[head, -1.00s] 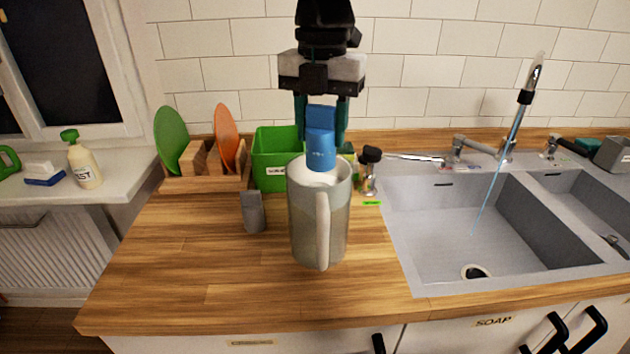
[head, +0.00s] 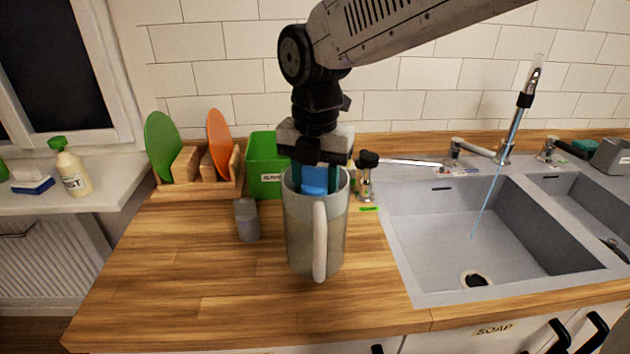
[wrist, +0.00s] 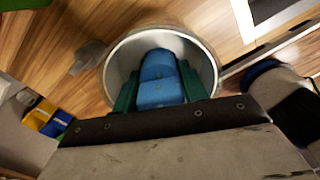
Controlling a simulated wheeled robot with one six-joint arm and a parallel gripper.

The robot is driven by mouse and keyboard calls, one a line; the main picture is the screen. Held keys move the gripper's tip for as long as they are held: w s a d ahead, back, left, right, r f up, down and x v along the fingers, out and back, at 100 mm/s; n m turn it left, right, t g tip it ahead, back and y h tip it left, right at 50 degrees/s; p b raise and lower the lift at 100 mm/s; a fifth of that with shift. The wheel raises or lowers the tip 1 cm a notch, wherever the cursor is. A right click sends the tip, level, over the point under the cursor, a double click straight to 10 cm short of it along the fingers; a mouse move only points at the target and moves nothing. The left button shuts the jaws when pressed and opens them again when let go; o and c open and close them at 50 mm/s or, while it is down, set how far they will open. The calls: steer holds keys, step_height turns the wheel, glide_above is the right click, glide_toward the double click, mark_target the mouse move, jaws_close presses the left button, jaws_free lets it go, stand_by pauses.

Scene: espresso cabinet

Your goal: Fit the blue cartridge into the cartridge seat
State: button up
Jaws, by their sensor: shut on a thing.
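The blue cartridge (head: 314,180) is between the fingers of my gripper (head: 316,178), which is shut on it. It is lowered into the mouth of a grey translucent jug (head: 300,240) with a white handle, standing on the wooden counter. In the wrist view the blue cartridge (wrist: 160,80) sits inside the jug's round rim (wrist: 113,62), with a green finger of my gripper (wrist: 160,92) on each side. The cartridge seat is not visible; the cartridge and fingers hide much of the jug's inside. I cannot tell whether the cartridge touches a seat.
A small grey cylinder (head: 247,220) stands left of the jug. A green bin (head: 266,168) and a rack with green and orange plates (head: 200,188) are behind. A sink (head: 470,230) with running water is at the right. The front left counter is clear.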

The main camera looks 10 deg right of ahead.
steer(key=shift+f, duration=0.1)
steer(key=o, duration=1.1)
steer(key=shift+o, duration=0.2)
